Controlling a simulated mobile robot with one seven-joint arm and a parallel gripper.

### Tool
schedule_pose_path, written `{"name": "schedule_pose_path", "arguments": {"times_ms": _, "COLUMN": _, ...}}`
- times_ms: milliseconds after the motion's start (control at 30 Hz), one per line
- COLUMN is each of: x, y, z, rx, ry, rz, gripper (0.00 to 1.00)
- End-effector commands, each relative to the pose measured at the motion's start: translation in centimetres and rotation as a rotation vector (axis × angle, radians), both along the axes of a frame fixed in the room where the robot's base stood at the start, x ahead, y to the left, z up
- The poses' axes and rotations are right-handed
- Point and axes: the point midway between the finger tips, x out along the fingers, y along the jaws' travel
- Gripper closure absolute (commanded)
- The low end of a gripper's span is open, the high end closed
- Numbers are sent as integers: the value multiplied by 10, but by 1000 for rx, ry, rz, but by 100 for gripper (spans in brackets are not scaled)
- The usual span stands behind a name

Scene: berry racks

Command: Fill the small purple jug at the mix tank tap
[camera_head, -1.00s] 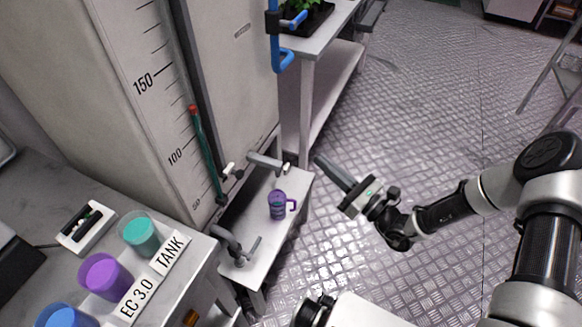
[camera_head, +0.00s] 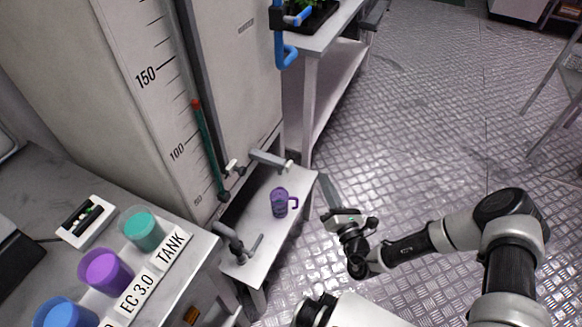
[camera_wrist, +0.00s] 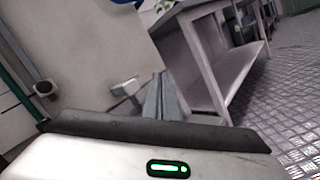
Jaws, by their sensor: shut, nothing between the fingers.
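The small purple jug (camera_head: 279,203) stands upright on the low white shelf (camera_head: 262,231) in front of the mix tank (camera_head: 235,75), its handle to the right. The grey tap (camera_head: 268,160) juts out from the tank's lower edge, just above and behind the jug. My gripper (camera_head: 325,180) is right of the shelf, apart from the jug, with its fingers together and empty. In the wrist view the shut fingers (camera_wrist: 163,95) point toward the tank base and the tap's end (camera_wrist: 126,87). The jug does not show in the wrist view.
A second grey tap (camera_head: 232,240) with a lever stands at the shelf's near left corner. Coloured cups, one of them a purple cup (camera_head: 105,270), stand on the left counter by a label. A white bench (camera_head: 311,100) is behind. Metal floor to the right is open.

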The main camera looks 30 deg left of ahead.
Motion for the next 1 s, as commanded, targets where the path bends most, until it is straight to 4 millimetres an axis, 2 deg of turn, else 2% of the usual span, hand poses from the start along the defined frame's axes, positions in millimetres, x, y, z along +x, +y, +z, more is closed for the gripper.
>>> {"name": "schedule_pose_path", "arguments": {"times_ms": 300, "x": -6, "y": 46, "z": -1, "rx": 1, "ry": -1, "rz": 2, "gripper": 100}}
{"name": "schedule_pose_path", "arguments": {"times_ms": 500, "x": -8, "y": 64, "z": 0, "rx": 1, "ry": 0, "rz": 2, "gripper": 100}}
{"name": "schedule_pose_path", "arguments": {"times_ms": 1000, "x": -8, "y": 70, "z": 0, "rx": 0, "ry": 0, "rz": 1, "gripper": 100}}
